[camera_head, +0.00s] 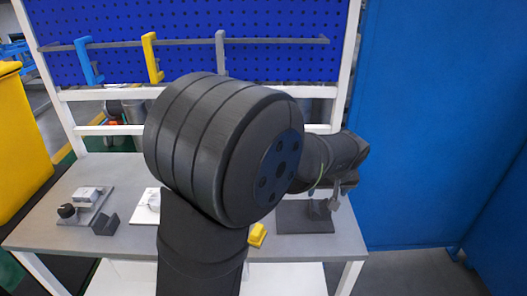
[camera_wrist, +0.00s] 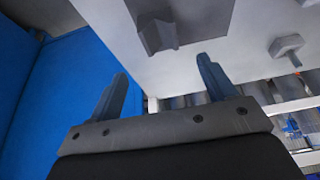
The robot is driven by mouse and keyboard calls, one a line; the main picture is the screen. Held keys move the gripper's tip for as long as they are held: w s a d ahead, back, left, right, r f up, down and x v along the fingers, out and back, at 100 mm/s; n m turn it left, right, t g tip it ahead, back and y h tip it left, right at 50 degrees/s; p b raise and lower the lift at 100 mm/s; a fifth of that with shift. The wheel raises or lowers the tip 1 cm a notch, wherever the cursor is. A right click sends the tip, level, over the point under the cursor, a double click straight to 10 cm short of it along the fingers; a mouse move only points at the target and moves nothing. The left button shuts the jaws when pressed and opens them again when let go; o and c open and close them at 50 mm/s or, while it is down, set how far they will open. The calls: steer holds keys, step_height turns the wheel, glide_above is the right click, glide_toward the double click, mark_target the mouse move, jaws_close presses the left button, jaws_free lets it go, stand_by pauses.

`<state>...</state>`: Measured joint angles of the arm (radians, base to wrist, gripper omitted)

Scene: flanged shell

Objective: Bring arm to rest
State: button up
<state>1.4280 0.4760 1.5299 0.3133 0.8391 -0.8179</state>
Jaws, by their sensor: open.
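My gripper (camera_head: 337,192) is at the right of the table in the head view, mostly behind my own large dark arm joint. In the wrist view its two blue-grey fingers (camera_wrist: 161,68) stand wide apart with nothing between them. A dark grey plate (camera_head: 300,222) lies on the table just below the gripper in the head view. A small grey piece on that plate is too small to make out. The wrist view shows a dark grey fixture (camera_wrist: 158,32) on the tabletop beyond the fingers, apart from them.
The grey table (camera_head: 48,228) carries a plate with a knob and block (camera_head: 85,205), a dark angled block (camera_head: 105,225), a white plate (camera_head: 145,208) and a yellow block (camera_head: 257,235). A blue pegboard (camera_head: 200,55) stands behind; a blue wall (camera_head: 440,120) is right.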

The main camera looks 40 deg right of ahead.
mark_target(319, 208)
steer(key=x, duration=1.2)
steer(key=shift+a, duration=0.1)
step_height(319, 208, up, 3)
steer(key=shift+s+f, duration=0.1)
steer(key=shift+f, duration=0.1)
steer(key=shift+r, duration=0.7)
